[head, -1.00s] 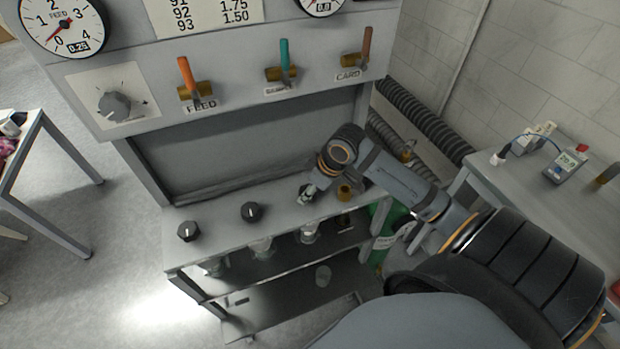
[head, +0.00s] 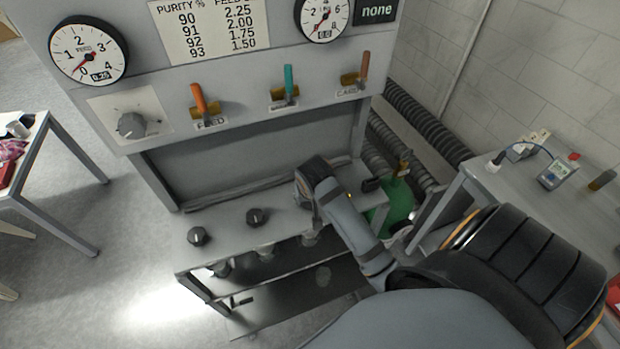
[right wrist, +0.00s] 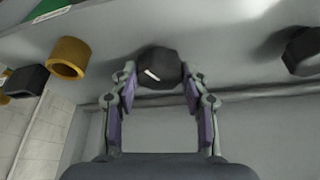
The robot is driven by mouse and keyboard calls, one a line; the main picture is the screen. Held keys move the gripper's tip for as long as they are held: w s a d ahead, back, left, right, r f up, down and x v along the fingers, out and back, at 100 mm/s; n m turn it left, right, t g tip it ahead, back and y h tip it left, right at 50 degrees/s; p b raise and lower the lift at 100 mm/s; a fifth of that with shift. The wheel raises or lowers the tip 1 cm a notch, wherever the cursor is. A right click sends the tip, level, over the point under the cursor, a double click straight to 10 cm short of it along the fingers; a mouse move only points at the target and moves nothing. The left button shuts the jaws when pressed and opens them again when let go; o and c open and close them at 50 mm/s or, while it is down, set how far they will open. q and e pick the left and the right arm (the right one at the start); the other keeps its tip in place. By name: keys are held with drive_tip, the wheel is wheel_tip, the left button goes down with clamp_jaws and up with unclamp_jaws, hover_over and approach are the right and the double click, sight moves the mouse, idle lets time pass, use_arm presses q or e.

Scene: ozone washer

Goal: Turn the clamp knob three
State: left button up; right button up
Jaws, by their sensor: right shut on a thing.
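Three black clamp knobs sit in a row on the grey shelf of the machine. In the head view the left knob (head: 199,236) and the middle knob (head: 257,217) show with white marker lines. The third knob is hidden there behind my right wrist. In the right wrist view this third knob (right wrist: 160,68) sits between the fingertips of my right gripper (right wrist: 158,77), which is shut on it. Its white line is tilted. Another black knob (right wrist: 304,50) is at the right edge of that view. My left gripper is not in view.
A brass fitting (right wrist: 69,58) stands beside the gripped knob in the right wrist view. Above the shelf are orange, teal and brown levers, a grey dial (head: 131,125) and gauges. A side table (head: 540,195) with a meter stands at right.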

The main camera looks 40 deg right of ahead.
drive_tip(key=m, duration=0.2)
drive_tip(key=m+g+h, duration=0.1)
drive_tip(key=m, duration=0.1)
drive_tip(key=shift+w+a+m+h, duration=0.1)
drive_tip(key=shift+m+h, duration=0.2)
drive_tip(key=shift+m, duration=0.1)
idle(0.5)
drive_tip(key=o, duration=1.2)
drive_tip(key=shift+c, duration=0.2)
